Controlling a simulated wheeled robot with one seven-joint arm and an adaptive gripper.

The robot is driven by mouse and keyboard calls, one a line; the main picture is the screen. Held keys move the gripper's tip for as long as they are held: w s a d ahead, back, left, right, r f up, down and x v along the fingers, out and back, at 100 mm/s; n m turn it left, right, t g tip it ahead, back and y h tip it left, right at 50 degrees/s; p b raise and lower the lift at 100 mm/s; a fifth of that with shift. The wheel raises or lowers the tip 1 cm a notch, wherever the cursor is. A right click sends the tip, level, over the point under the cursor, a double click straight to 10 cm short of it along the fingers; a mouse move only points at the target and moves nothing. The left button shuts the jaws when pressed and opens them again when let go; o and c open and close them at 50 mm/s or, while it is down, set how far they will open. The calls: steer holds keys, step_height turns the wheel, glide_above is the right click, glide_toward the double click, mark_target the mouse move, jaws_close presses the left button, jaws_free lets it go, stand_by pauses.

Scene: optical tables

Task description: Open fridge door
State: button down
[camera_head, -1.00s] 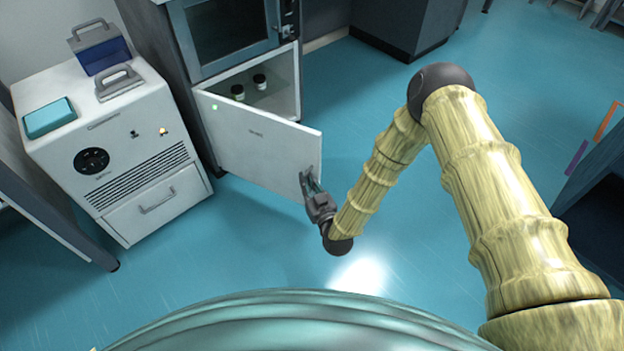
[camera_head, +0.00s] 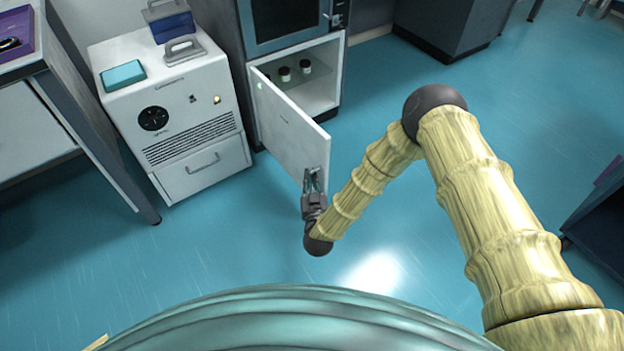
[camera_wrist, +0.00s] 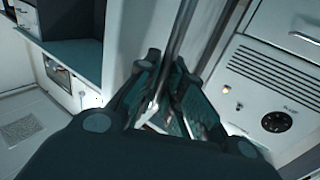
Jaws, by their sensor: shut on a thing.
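The white fridge door (camera_head: 287,128) hangs wide open in the head view, swung out from the low fridge compartment (camera_head: 318,84). Several small dark-capped jars (camera_head: 305,67) stand on the shelf inside. My gripper (camera_head: 314,180) is at the door's free edge, shut on the door handle. In the wrist view my gripper (camera_wrist: 172,98) has its fingers on either side of a thin metal bar, and the door is seen nearly edge-on. The exact contact at the handle is partly hidden by the fingers.
A white cabinet unit (camera_head: 195,135) with a drawer stands left of the door, carrying a teal box (camera_head: 124,75). A table (camera_head: 45,62) with a purple tray is at far left. A dark table (camera_head: 600,215) is at right. The blue floor (camera_head: 230,240) is clear in front.

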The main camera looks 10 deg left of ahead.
steer(key=shift+w+a+r, duration=0.1)
steer(key=shift+w, duration=0.1)
steer(key=c, duration=1.5)
jaws_free()
steer(key=shift+s+d, duration=0.15)
steer(key=shift+d, duration=0.05)
steer(key=v, duration=1.1)
steer(key=shift+s+d, duration=0.1)
steer(key=shift+s, duration=0.25)
